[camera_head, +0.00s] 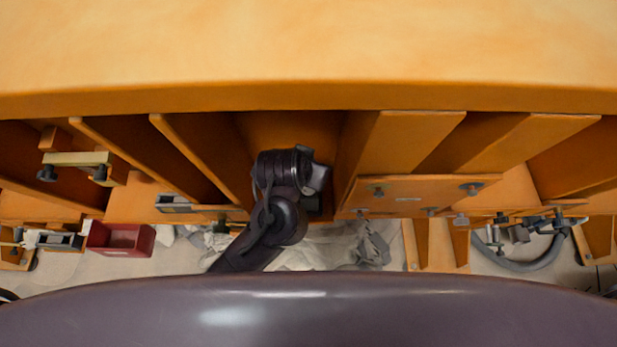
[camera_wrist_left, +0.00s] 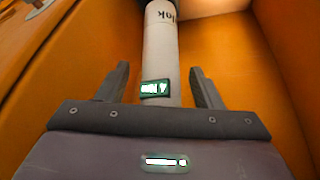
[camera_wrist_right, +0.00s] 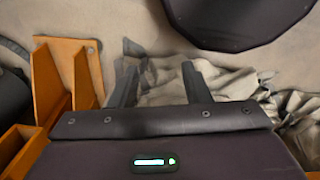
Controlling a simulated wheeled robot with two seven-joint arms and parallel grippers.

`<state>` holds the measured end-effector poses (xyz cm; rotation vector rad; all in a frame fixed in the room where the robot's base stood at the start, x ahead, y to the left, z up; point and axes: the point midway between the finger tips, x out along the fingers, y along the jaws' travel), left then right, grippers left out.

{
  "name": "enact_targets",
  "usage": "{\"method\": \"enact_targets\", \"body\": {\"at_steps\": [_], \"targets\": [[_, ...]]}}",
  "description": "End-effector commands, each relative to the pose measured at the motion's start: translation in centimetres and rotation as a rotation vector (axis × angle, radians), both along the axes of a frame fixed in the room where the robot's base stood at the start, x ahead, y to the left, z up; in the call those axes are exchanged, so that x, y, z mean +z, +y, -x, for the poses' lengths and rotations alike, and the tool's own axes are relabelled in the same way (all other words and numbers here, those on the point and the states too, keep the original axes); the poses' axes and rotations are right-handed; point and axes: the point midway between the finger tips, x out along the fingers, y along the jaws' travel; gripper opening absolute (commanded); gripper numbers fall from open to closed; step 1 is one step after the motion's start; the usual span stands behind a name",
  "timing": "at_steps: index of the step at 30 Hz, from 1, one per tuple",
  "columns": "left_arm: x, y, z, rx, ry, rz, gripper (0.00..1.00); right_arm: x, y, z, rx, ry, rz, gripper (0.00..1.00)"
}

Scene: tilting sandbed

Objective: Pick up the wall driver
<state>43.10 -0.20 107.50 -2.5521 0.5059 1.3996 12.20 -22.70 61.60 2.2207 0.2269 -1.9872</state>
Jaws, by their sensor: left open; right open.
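I cannot pick out the wall driver for certain in any view. In the left wrist view a white cylinder (camera_wrist_left: 161,48) with dark upside-down lettering and a small green-edged panel runs down between the fingers of my left gripper (camera_wrist_left: 158,72). That gripper is open; I cannot tell whether the cylinder lies between the fingers or beyond them. In the head view my left arm reaches up under the bench top, and the fingers are hidden. My right gripper (camera_wrist_right: 159,65) is open and empty above the floor, outside the head view.
The wooden bench top (camera_head: 310,50) overhangs several upright wooden partitions (camera_head: 190,155). A red box (camera_head: 120,240), a grey hose (camera_head: 520,264) and clamp-like parts (camera_head: 75,170) sit around the lower frame. Crumpled grey cloth (camera_wrist_right: 240,82) lies near my right gripper, beside wooden brackets (camera_wrist_right: 48,85).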

Motion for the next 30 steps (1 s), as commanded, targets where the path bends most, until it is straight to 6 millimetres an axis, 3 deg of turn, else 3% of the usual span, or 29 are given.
{"method": "enact_targets", "body": {"at_steps": [3, 7, 13, 19, 30], "targets": [[-0.2, 0.0, -0.1, -0.001, 0.0, 0.0, 0.6, 0.1, -0.4, -0.7, -0.004, -0.01, 0.004, 0.43], [-0.1, 0.0, -0.1, -0.002, 0.0, -0.001, 0.6, 0.0, -0.5, 0.1, -0.004, 0.003, 0.006, 0.43], [-0.1, 0.0, -0.1, -0.001, 0.0, 0.0, 0.34, -0.2, -0.6, 2.1, -0.003, 0.032, 0.009, 0.43], [-0.1, 0.0, -0.1, -0.001, -0.001, 0.0, 0.09, -0.2, -0.6, 2.1, -0.002, 0.031, 0.009, 0.43], [0.1, 0.1, -0.3, 0.002, -0.007, 0.0, 0.08, -0.1, -0.5, 1.2, 0.001, 0.018, 0.006, 0.43]]}}
